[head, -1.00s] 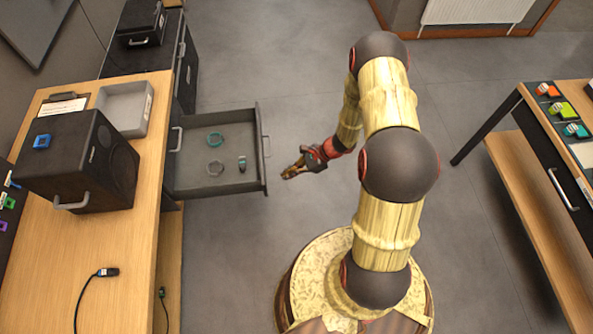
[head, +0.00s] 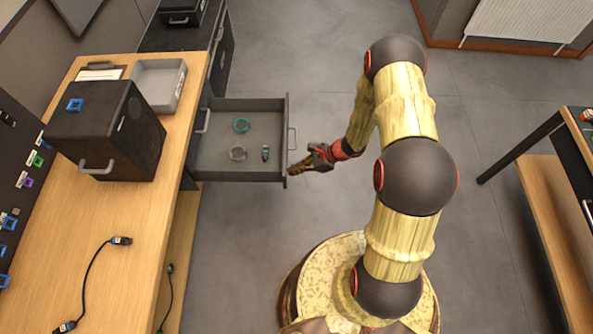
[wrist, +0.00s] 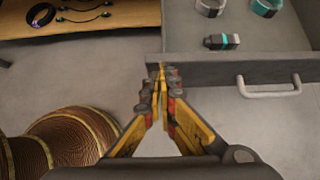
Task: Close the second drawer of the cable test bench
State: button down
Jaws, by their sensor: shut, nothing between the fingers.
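An open grey drawer (head: 240,178) sticks out to the right from under the wooden bench (head: 118,225) in the head view. It holds a teal ring (head: 241,125), a grey ring (head: 237,154) and a small dark connector (head: 265,153). Its handle (head: 292,138) is on the front panel; the handle also shows in the wrist view (wrist: 270,90). My gripper (head: 292,171) is shut and empty, with its tips at the near end of the drawer's front panel. In the wrist view my gripper (wrist: 161,75) is at the panel's left end, left of the handle. I cannot tell whether it touches.
A black speaker-like box (head: 105,130) and a grey tray (head: 158,85) stand on the bench. A black cabinet (head: 222,60) stands behind the drawer. Another table (head: 545,190) is at the right. The floor between is clear.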

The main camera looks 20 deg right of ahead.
jog(key=w+a+b, duration=0.1)
jog(key=w+a, duration=0.2)
jog(key=a, duration=0.7)
jog(key=w+a+b, duration=0.2)
jog(key=w+a, duration=0.1)
jog(key=a, duration=0.6)
jog(key=w+a+b, duration=0.2)
jog(key=w+a, duration=0.1)
jog(key=a, duration=0.7)
jog(key=shift+w+a, duration=0.35)
jog(key=shift+d, duration=0.1)
